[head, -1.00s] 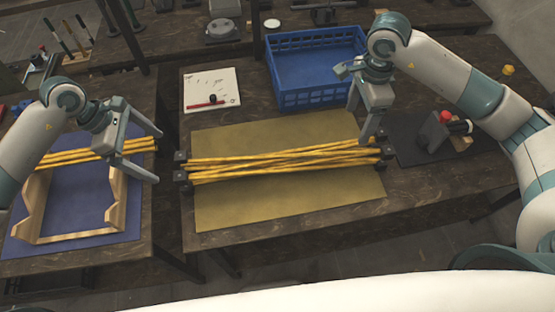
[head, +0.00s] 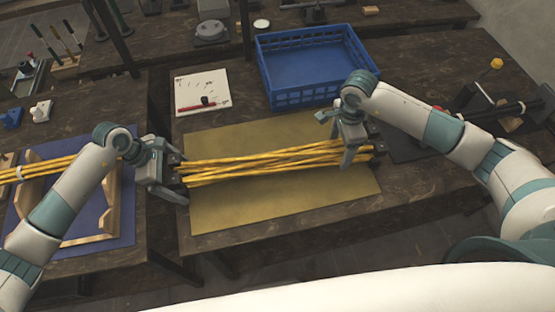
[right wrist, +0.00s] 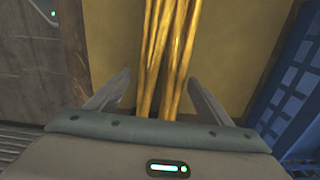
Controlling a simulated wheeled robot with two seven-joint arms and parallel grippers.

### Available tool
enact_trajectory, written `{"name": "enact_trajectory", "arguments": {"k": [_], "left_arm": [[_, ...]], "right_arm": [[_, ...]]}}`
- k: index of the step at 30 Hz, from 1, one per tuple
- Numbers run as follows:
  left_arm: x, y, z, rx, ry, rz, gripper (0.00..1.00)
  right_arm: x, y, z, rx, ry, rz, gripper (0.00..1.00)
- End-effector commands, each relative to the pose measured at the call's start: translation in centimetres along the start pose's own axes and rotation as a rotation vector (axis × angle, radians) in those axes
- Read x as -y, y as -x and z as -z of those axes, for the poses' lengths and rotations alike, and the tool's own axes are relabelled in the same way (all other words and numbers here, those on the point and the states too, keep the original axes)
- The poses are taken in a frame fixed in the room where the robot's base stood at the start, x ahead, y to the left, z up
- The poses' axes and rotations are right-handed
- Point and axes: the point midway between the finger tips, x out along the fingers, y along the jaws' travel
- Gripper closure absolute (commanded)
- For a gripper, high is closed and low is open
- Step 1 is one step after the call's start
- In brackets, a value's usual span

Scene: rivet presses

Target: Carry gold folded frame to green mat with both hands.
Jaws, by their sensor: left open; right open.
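The gold folded frame (head: 255,164) is a bundle of yellow rods with dark end blocks. It lies across an olive-yellow mat (head: 290,202) on the middle table; no clearly green mat shows. My left gripper (head: 180,174) is open at the frame's left end and hides part of the end block. My right gripper (head: 350,150) is open over the frame near its right end. In the right wrist view the rods (right wrist: 165,50) run between the spread fingers of this gripper (right wrist: 158,75); I cannot tell whether they touch.
A blue crate (head: 300,98) stands behind the frame, close to my right gripper. A white board (head: 200,88) with a red pen lies at the back left. On the left table, a wooden stand (head: 100,238) and more yellow rods (head: 40,168) lie on a blue mat (head: 128,190).

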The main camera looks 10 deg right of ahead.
Motion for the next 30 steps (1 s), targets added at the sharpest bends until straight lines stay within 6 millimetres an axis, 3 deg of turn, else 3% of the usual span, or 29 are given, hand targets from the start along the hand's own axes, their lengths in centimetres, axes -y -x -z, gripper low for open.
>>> {"name": "enact_trajectory", "arguments": {"k": [13,22,24,30], "left_arm": [[-0.01,-0.66,-0.03,0.001,-0.001,0.000,0.04],[-0.01,-0.63,-0.02,0.000,-0.001,0.000,0.76],[-0.02,-0.63,-0.02,0.000,-0.001,-0.001,0.86],[-0.10,-0.49,-0.11,0.002,-0.001,-0.002,0.86]], "right_arm": [[0.00,-0.64,-0.04,0.001,0.001,0.001,0.29],[0.01,-0.62,-0.03,0.001,0.001,0.001,1.00],[0.01,-0.62,-0.03,0.001,0.001,0.001,1.00],[0.08,-0.47,-0.04,0.001,0.001,0.003,1.00]]}}
